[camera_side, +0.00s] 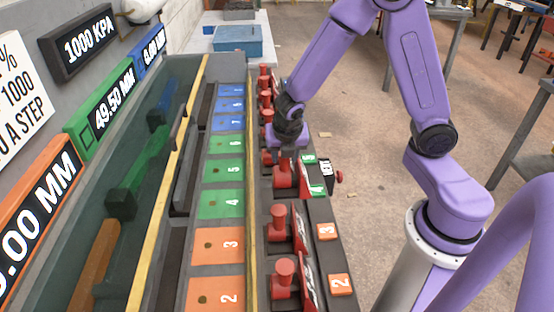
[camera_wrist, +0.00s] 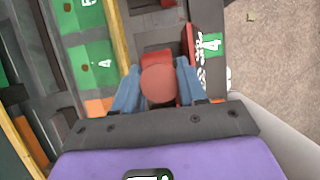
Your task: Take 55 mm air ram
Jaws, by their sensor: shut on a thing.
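My gripper (camera_side: 286,153) is at a red lever handle in the middle of the row of red levers. In the wrist view its two blue fingers (camera_wrist: 159,88) are shut on the round red knob (camera_wrist: 158,84), one on each side. A green tag marked 4 (camera_wrist: 211,43) is beside this lever. The lever's red body also shows below my gripper in the side view (camera_side: 285,180). A green bar (camera_side: 138,178) lies behind the clear panel at left; I cannot tell whether it is the air ram. The green display (camera_side: 106,110) reads 49.50 MM.
Red levers (camera_side: 280,226) stand close by in front, and several more (camera_side: 264,85) behind. Numbered orange, green and blue plates (camera_side: 219,204) run along the bench. A yellow rail (camera_side: 250,200) runs beside the levers. A black display (camera_side: 83,43) reads 1000 KPA.

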